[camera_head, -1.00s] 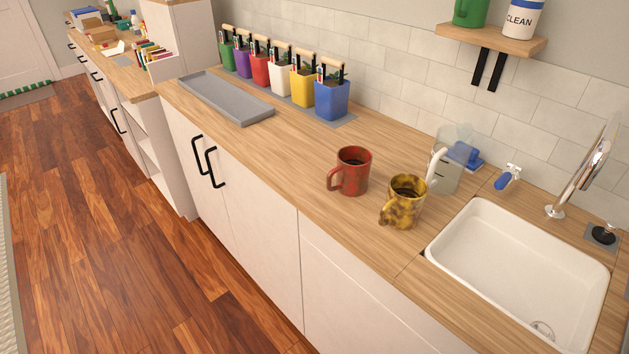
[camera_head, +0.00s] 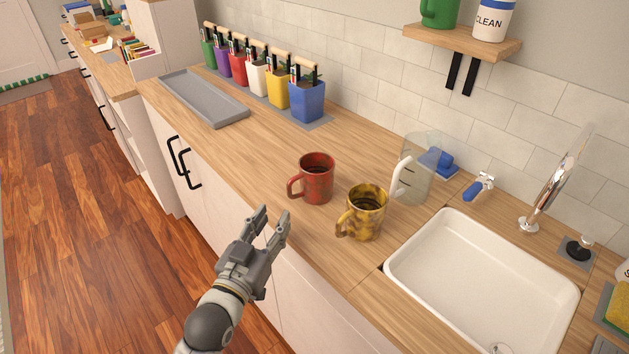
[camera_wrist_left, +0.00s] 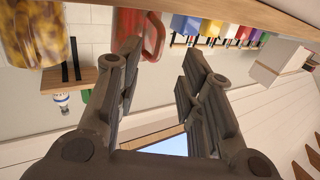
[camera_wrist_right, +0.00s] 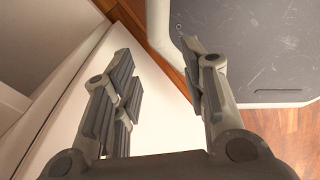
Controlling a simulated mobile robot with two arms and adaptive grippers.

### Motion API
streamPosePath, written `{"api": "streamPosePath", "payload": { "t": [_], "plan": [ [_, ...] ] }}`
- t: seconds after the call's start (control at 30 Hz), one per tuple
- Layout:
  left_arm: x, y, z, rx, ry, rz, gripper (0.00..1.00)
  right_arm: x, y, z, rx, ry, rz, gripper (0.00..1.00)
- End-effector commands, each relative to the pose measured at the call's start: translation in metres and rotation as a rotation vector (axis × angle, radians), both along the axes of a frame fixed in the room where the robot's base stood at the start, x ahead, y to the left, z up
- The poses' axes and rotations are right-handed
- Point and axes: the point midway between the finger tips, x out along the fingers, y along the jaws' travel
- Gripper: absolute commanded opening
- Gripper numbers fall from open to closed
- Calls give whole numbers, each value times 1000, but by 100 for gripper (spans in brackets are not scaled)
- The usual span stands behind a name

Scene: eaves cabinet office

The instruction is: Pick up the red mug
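The red mug (camera_head: 318,180) stands upright on the wooden counter, its handle toward the left, with something dark inside. My left gripper (camera_head: 272,221) is open and empty, in front of and a little below-left of the red mug in the head view, apart from it. In the left wrist view the red mug (camera_wrist_left: 152,38) shows past the left finger, and the gripper (camera_wrist_left: 160,75) has a wide gap between its fingers. My right gripper (camera_wrist_right: 165,70) is open and empty in its wrist view; it is not in the head view.
A yellow-brown mottled mug (camera_head: 367,213) stands close to the right of the red mug. A clear jug (camera_head: 417,170) is behind it, and a white sink (camera_head: 480,270) lies further right. A grey tray (camera_head: 203,98) and several coloured pots (camera_head: 307,101) stand further back.

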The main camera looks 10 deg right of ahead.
Motion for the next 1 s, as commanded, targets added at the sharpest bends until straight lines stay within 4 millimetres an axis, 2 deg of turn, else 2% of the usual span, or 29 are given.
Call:
{"api": "streamPosePath", "payload": {
  "t": [0.1, 0.23, 0.43, 0.7, 1.0],
  "plan": [
    [16, -8, 1, -1, 0, 0, 35, 0, -7, 2, -8, -1, -2, 40],
    [26, -12, 0, -1, 0, 0, 35, 1, -11, 3, -13, -1, -4, 40],
    [36, -17, -1, 0, 0, 0, 35, 1, -12, 5, -14, -1, -5, 40],
    [65, -30, -5, 0, 0, 1, 35, 1, -11, 10, -13, -2, -4, 40],
    [75, -35, -7, 0, 1, 0, 35, 1, -5, 11, -7, -1, -3, 40]
  ]
}}
